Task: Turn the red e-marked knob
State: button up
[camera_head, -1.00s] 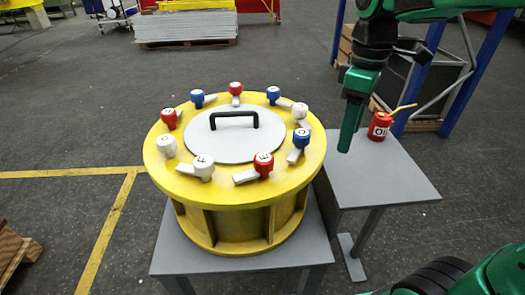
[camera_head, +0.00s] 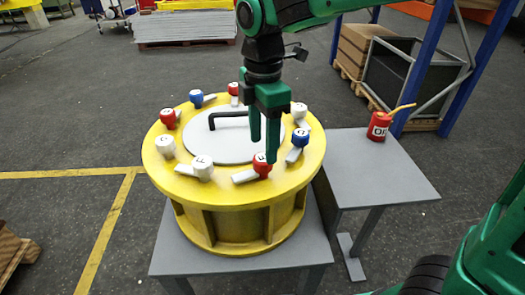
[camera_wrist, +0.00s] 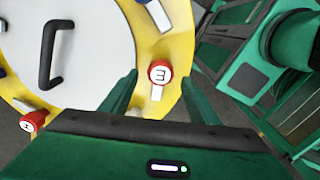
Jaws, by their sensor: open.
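The red e-marked knob (camera_head: 259,168) sits at the front of the yellow ring (camera_head: 225,190), with a pale lever beside it. In the wrist view the knob (camera_wrist: 159,73) shows its letter turned sideways. My gripper (camera_head: 263,150) points down over the front of the ring, above this knob. It is open and empty. In the wrist view the knob appears between the two fingertips; I cannot tell whether they touch it. In the head view one finger partly covers the knob.
Other red, blue and white knobs stand around the ring, including a red one (camera_head: 169,117) at left. A black handle (camera_wrist: 48,55) crosses the grey lid. A red can (camera_head: 379,126) stands on the side table (camera_head: 390,180). Blue shelf posts stand at right.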

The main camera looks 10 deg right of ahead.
aim_at(263, 157)
jog(key=shift+f, duration=1.8)
jog(key=shift+c, duration=0.5)
jog(key=c, duration=0.9)
jog(key=shift+c, duration=0.2)
